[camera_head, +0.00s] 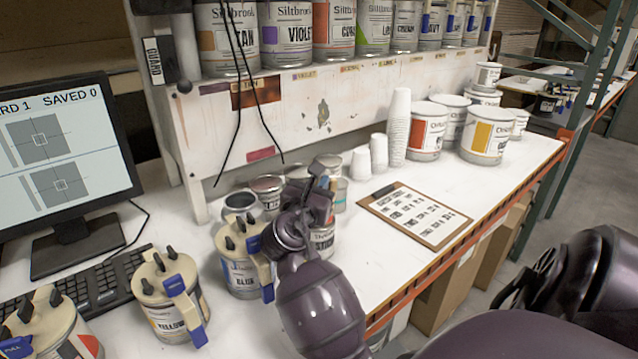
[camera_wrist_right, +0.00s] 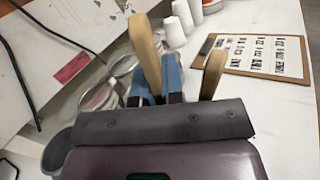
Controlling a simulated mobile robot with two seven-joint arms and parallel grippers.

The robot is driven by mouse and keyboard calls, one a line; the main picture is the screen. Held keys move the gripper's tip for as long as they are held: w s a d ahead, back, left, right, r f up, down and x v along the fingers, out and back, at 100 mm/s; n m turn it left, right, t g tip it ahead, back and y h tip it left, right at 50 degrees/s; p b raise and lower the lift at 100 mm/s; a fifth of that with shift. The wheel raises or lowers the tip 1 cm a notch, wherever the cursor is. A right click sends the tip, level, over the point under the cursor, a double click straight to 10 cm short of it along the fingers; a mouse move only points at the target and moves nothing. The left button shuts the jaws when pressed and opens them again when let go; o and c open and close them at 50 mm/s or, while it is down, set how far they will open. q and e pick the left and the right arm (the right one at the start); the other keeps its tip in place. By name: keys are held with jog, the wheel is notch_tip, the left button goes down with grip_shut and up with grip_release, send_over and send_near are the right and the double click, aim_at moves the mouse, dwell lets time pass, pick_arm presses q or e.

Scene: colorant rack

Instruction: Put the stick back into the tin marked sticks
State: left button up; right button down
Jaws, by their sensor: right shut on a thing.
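My right gripper (camera_head: 318,192) is over the bench, in front of and partly over a group of small tins. In the right wrist view it is shut on a wooden stick (camera_wrist_right: 146,55), which stands up between its blue fingers. A second wooden piece (camera_wrist_right: 213,72) shows right of the fingers; I cannot tell what it belongs to. A white labelled tin (camera_head: 323,243) is behind and below the gripper, mostly hidden, its label not fully readable. An open grey tin (camera_head: 240,202) stands to the left. No label reading sticks can be made out. My left gripper is not in view.
Pump-lidded cans, blue (camera_head: 240,270) and yellow (camera_head: 170,305), stand left of my arm. A clipboard (camera_head: 415,214) lies to the right, with white cups (camera_head: 398,130) and paint buckets (camera_head: 487,140) behind it. The bench front right of the clipboard is clear.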

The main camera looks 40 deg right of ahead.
jog(key=c, duration=1.2)
grip_release()
jog(key=shift+o, duration=0.2)
notch_tip(320, 180, up, 20)
jog(key=p, duration=0.4)
jog(key=shift+a, duration=0.1)
